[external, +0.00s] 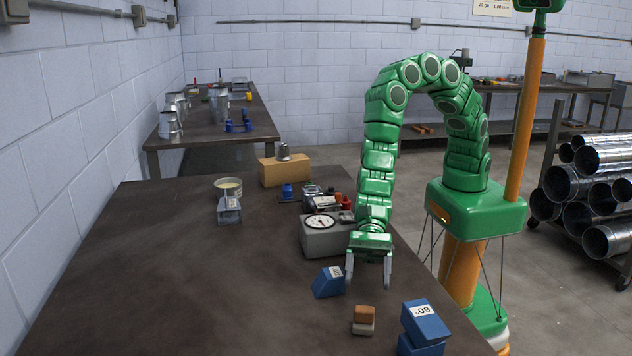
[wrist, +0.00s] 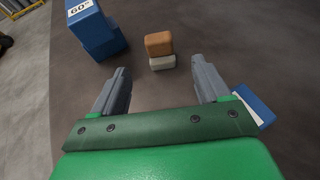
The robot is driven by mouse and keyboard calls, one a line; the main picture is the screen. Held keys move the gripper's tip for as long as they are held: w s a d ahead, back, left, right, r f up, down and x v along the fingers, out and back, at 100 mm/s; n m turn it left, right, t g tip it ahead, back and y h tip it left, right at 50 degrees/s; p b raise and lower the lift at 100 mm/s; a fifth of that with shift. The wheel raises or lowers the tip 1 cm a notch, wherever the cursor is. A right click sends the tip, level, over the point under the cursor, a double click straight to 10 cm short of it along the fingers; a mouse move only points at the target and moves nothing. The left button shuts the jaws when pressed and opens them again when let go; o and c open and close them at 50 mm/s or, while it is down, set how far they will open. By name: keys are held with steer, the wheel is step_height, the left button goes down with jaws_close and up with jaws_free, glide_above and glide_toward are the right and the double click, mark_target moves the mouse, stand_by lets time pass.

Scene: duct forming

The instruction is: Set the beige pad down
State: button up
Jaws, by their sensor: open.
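The beige pad (external: 363,328) lies on the dark table near its front, with a brown block (external: 365,313) on top of it. In the wrist view the beige pad (wrist: 163,63) shows below the brown block (wrist: 158,42), ahead of the fingertips. My gripper (external: 368,284) points down, open and empty, a little behind the pad in the external view. In the wrist view its two fingers (wrist: 160,75) stand wide apart with bare table between them. The pad is apart from both fingers, and its upper face is covered by the brown block.
Stacked blue blocks (external: 425,322), the top one marked 60°, stand to the right of the pad. Another blue angled block (external: 328,282) lies left of my gripper. A grey dial instrument (external: 325,237) stands close behind. The table's left side is clear.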

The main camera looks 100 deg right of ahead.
steer(key=shift+s+d+r, duration=0.1)
steer(key=shift+d+r, duration=0.05)
steer(key=shift+d, duration=0.05)
steer(key=shift+r, duration=0.1)
